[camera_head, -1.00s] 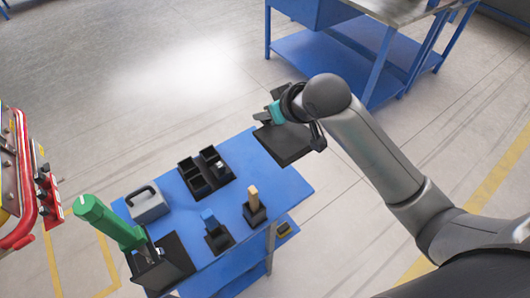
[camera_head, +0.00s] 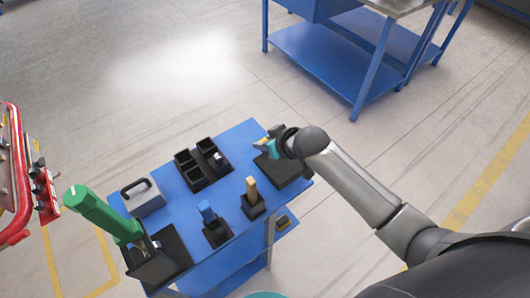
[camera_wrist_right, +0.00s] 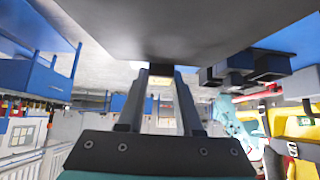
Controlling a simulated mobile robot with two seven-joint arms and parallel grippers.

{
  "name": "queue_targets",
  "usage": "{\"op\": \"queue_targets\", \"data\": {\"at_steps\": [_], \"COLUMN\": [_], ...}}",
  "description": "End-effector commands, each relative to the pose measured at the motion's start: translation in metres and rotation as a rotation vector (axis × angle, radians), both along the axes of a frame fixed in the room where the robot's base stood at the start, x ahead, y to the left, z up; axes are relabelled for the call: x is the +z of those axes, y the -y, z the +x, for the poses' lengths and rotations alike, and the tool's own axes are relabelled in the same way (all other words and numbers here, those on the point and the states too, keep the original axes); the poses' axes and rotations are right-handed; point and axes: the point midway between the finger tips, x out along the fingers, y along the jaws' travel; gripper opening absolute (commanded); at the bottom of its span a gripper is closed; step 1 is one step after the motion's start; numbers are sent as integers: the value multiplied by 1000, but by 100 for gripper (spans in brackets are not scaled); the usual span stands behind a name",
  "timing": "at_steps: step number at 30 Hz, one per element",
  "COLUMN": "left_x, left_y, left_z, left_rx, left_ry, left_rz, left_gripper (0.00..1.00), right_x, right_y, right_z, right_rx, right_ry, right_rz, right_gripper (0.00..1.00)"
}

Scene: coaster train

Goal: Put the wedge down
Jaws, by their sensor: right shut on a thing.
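The wedge (camera_head: 286,170) is a dark, flat-looking block over the right corner of the blue table (camera_head: 236,143). My right gripper (camera_head: 269,147) is shut on it at its far side. In the right wrist view the wedge (camera_wrist_right: 190,30) fills the top as a large dark grey surface, with a small pale yellow patch between the fingertips (camera_wrist_right: 160,76). Whether its underside touches the tabletop is hidden. My left gripper is not in view.
The table also bears a black bin (camera_head: 192,170), a grey box with a handle (camera_head: 143,197), a green-handled tool (camera_head: 100,212) in a black holder, and blue (camera_head: 207,211) and tan (camera_head: 251,187) handles in small holders. Another blue table (camera_head: 318,62) stands behind.

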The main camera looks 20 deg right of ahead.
Motion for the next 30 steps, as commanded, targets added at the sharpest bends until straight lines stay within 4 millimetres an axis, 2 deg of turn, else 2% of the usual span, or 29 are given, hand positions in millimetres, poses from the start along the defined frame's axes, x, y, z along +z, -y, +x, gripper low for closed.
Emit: {"op": "queue_targets", "data": {"at_steps": [9, 22, 23, 30], "left_x": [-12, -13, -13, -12], "left_y": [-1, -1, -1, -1], "left_z": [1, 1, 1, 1], "left_rx": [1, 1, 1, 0], "left_ry": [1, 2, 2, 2], "left_rz": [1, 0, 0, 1], "left_gripper": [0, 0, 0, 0], "right_x": [-41, -46, -46, -46], "right_y": [0, 0, 0, 0], "right_z": [0, 0, 0, 0], "right_rx": [0, 0, 0, 0], "right_ry": [1, 2, 0, 0], "right_rz": [0, 1, 0, 0], "right_gripper": [0, 0, 38, 64]}}
